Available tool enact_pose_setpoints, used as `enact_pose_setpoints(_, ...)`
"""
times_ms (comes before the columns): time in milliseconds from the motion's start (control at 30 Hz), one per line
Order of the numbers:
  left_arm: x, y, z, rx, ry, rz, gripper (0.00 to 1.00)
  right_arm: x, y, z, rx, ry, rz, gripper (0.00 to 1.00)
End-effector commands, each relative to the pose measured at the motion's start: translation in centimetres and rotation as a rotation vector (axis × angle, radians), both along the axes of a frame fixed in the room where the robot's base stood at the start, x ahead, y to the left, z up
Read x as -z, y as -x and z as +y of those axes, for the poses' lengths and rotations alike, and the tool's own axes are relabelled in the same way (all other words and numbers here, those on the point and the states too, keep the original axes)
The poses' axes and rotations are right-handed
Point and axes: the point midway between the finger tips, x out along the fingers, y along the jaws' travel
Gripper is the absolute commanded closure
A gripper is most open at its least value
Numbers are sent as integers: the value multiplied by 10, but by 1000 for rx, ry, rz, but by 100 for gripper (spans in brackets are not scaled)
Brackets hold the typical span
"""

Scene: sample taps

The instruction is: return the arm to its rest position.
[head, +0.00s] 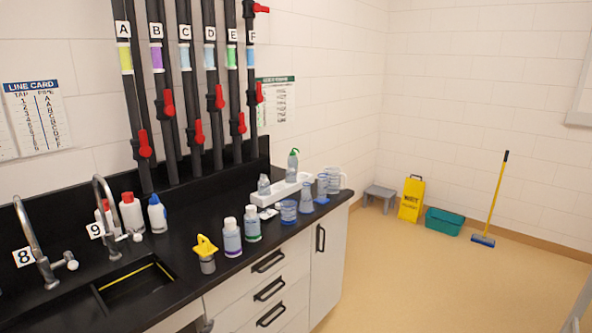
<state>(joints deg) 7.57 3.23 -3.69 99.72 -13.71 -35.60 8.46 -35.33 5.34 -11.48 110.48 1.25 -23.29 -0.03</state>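Neither of my grippers can be made out in the head view. The black counter (185,262) runs along the left wall. Dark pipes labelled A to F, with red-handled valves, rise behind it, among them pipe A (133,95) and pipe F (250,60).
Taps 8 (35,245) and 9 (105,205) stand by the sink (135,285). Several bottles and cups stand along the counter, with a yellow-topped container (206,254) near its front edge. A yellow sign (411,200), teal bin (444,222) and mop (495,195) stand beyond clear floor.

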Motion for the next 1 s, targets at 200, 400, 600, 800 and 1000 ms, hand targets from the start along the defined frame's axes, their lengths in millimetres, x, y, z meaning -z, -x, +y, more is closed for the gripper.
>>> enact_pose_setpoints(200, 75, 148, -16, 89, 80, 69, 66, 2, 2, -2, 0, 3, 6, 60)
enact_pose_setpoints(400, 127, 272, -15, 54, 155, 223, 66, 2, 2, -2, -1, 4, 6, 60)
enact_pose_setpoints(600, 155, 337, -7, 22, 156, 328, 66, 2, 1, -2, -1, 4, 4, 60)
enact_pose_setpoints(800, 160, 348, -5, 14, 156, 347, 66, 0, -1, -2, -1, 3, 0, 60)
enact_pose_setpoints(1000, 160, 348, -4, 13, 156, 347, 66, -1, -1, -1, -1, 3, -2, 60)
